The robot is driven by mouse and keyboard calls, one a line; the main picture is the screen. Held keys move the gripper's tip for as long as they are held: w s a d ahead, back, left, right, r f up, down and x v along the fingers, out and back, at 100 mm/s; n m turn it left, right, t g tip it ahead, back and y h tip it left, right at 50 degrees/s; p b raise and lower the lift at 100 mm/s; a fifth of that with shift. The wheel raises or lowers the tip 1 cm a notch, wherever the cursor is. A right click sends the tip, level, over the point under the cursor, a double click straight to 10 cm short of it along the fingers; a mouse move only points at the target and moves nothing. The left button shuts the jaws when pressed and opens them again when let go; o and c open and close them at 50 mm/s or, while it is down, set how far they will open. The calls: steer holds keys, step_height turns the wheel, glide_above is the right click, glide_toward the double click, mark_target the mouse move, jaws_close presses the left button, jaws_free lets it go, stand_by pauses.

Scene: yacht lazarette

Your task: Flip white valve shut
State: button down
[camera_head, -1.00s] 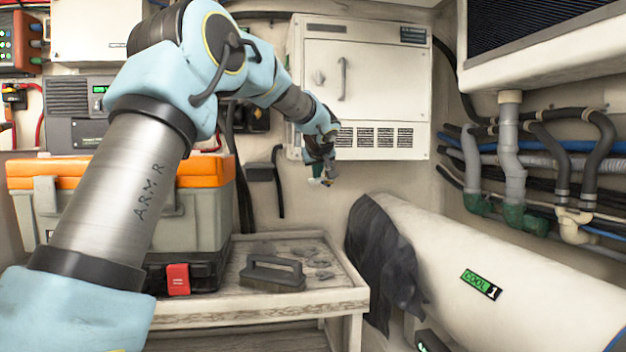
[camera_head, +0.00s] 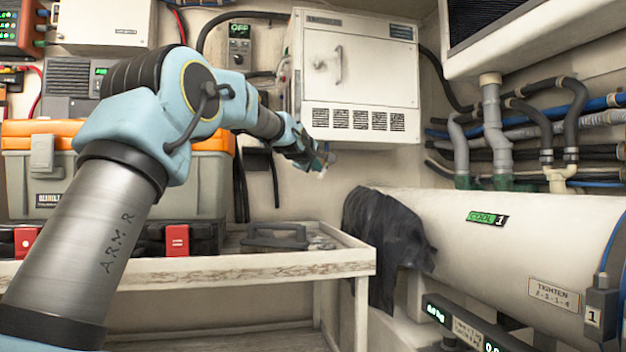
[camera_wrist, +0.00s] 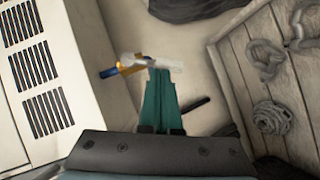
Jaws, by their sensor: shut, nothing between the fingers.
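My gripper (camera_wrist: 161,74) is shut, its teal fingers pressed together with nothing between them. In the head view my gripper (camera_head: 322,160) is small, in front of the wall just below the white cabinet. A white, bar-like piece (camera_wrist: 135,60), which looks like the white valve's lever, lies across the fingertips in the wrist view. I cannot tell whether the fingers touch it. A blue and yellow piece (camera_wrist: 110,71) shows beside it to the left. The valve's body is hidden or too small to make out.
The white vented cabinet (camera_head: 355,75) is close above my gripper. A wooden bench (camera_head: 270,266) stands below, with a dark-handled brush (camera_head: 275,238). A dark cloth (camera_head: 385,235) hangs over a white cylinder (camera_head: 520,230) at right. Pipes (camera_head: 495,130) line the right wall.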

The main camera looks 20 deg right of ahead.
steer(key=f+n+h+b, duration=0.1)
steer(key=b, duration=0.1)
steer(key=d+f+n+t+h+b, duration=0.1)
steer(key=b, duration=0.2)
steer(key=shift+s+f+n+b, duration=0.1)
steer(key=shift+f+n+b, duration=0.1)
steer(key=shift+n+b, duration=0.2)
steer(key=shift+d+n+t+h+b, duration=0.35)
steer(key=shift+n+b, duration=0.25)
steer(key=shift+b, duration=0.4)
steer(key=shift+s+r, duration=0.1)
